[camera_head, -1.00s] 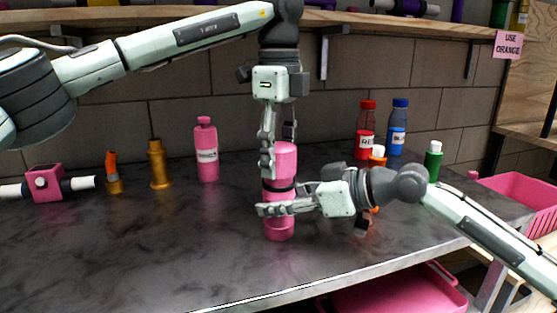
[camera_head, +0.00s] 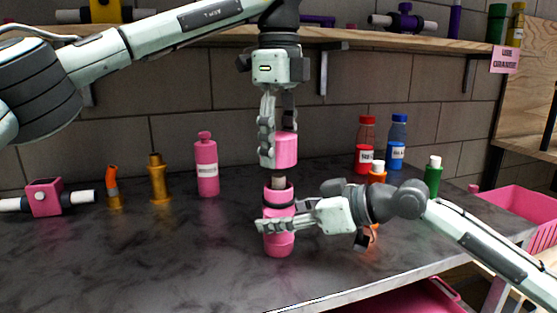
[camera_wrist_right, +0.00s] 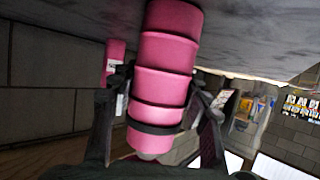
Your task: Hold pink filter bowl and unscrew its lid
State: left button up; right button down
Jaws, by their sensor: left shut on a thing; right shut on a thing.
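The pink filter bowl (camera_head: 279,245) stands upright near the front of the dark counter, with a black band round its upper part. My right gripper (camera_head: 282,222) is shut round it from the right. In the right wrist view the bowl (camera_wrist_right: 165,55) lies between the two fingers of this gripper (camera_wrist_right: 155,125). The pink lid (camera_head: 287,150) is straight above the bowl and apart from it. My left gripper (camera_head: 277,142) points down and is shut on the lid. A short greyish core (camera_head: 279,182) shows at the bowl's open top, below the lid.
A pink bottle (camera_head: 207,165), a gold fitting (camera_head: 159,180), an orange-and-gold piece (camera_head: 114,187) and a pink block filter (camera_head: 45,197) stand to the left. Red (camera_head: 365,145), blue (camera_head: 397,142) and green (camera_head: 433,175) bottles stand behind my right arm. The front middle counter is clear.

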jog(key=c, duration=0.7)
grip_release()
